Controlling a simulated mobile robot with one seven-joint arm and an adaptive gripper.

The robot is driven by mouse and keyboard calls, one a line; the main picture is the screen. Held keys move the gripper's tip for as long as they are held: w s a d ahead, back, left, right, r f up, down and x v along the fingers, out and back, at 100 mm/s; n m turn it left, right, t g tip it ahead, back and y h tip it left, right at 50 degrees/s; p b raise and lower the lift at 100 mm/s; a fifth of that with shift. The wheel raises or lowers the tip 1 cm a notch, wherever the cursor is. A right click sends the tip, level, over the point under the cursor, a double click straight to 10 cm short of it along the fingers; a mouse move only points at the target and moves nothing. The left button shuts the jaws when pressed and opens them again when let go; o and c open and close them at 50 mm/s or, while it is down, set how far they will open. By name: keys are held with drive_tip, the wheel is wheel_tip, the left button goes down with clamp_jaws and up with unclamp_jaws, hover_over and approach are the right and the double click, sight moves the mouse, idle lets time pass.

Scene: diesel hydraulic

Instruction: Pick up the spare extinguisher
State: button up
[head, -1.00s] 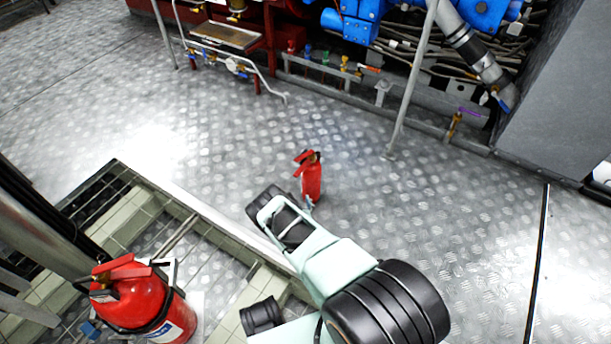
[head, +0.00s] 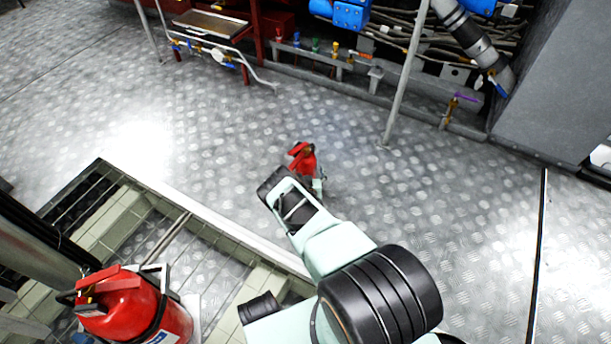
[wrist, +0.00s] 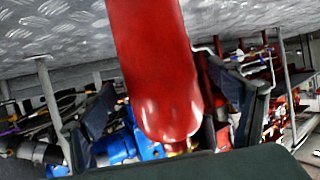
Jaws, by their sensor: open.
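A small red extinguisher (head: 301,158) stands on the metal floor in the head view, just beyond the end of my arm, which hides its lower part. In the wrist view its smooth red body (wrist: 155,65) fills the middle, with its rounded end low in the picture. My gripper (wrist: 165,112) is open, with one dark finger to the left of the body and one to the right. The body appears between the fingers; I cannot tell whether either touches it. In the head view the fingers are mostly hidden behind my wrist.
A larger red extinguisher (head: 135,308) stands at the lower left beside a grey post. A tiled recess with a raised metal edge (head: 225,228) runs along the near side. A thin grey pole (head: 405,85) and pipework stand behind.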

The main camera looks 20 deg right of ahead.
drive_tip(key=b+x, duration=0.1)
drive_tip(key=x, duration=0.1)
drive_tip(key=shift+w+d+f, duration=0.1)
drive_tip(key=shift+w, duration=0.25)
drive_tip(key=shift+c, duration=0.3)
drive_tip(key=c, duration=2)
drive_tip(key=shift+w+r, duration=0.25)
drive_tip(key=shift+c, duration=0.8)
